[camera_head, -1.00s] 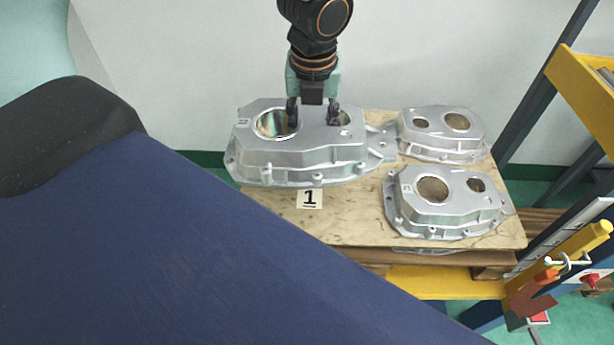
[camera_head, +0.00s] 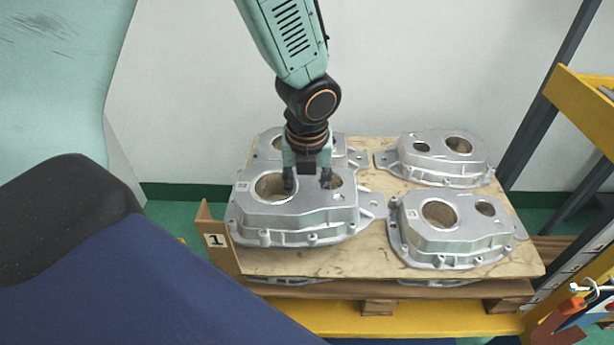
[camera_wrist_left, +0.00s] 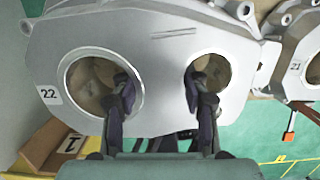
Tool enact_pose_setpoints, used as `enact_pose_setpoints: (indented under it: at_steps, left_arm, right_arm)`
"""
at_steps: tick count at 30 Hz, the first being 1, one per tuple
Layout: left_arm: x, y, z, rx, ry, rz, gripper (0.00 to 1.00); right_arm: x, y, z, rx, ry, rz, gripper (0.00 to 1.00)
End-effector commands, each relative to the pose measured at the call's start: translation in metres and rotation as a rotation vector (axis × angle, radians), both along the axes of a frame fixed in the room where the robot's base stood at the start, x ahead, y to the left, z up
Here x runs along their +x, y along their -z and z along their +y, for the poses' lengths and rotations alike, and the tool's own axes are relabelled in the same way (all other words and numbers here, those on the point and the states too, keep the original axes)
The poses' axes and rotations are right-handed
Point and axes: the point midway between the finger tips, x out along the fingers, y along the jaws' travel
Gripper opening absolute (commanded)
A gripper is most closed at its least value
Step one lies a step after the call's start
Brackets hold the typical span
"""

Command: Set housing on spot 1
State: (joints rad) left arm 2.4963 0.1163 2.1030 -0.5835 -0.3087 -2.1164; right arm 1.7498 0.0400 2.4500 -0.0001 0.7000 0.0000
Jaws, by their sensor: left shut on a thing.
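My left gripper (camera_head: 308,184) is shut on a silver cast housing (camera_head: 284,222), with one finger in each of its two round holes. The left wrist view shows the gripper (camera_wrist_left: 160,108) on the same housing (camera_wrist_left: 160,50), which bears a tag reading 22. The housing is roughly level at the front left of the wooden board (camera_head: 375,262). I cannot tell whether it touches the board. The marker for spot 1 (camera_head: 214,240) is on a brown bracket at the board's left front corner, just left of the housing. My right gripper is not in view.
Another housing (camera_head: 265,145) stands behind the held one, partly hidden. Two more housings stand on the right, one at the back (camera_head: 440,163) and one in front (camera_head: 452,235). A yellow frame (camera_head: 575,100) rises at the right. Bare board shows between the columns.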

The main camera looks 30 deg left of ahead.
Motion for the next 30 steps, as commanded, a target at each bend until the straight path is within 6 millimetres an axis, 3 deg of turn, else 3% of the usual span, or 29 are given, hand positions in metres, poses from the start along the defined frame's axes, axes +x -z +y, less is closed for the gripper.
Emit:
enact_pose_setpoints:
  at_steps: [6,14,24,30]
  left_arm:
    - [0.003,0.027,0.001,0.001,0.001,-0.004,0.0]
    - [0.003,0.034,0.001,0.0,0.0,-0.006,0.0]
    - [0.003,0.066,0.001,0.001,0.0,-0.005,0.0]
    - [0.003,0.071,0.001,0.001,0.001,-0.007,0.0]
  right_arm:
    - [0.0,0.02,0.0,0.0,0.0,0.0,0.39]
    - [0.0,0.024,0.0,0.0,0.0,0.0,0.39]
    - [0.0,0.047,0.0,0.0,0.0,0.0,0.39]
    - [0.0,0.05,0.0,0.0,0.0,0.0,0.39]
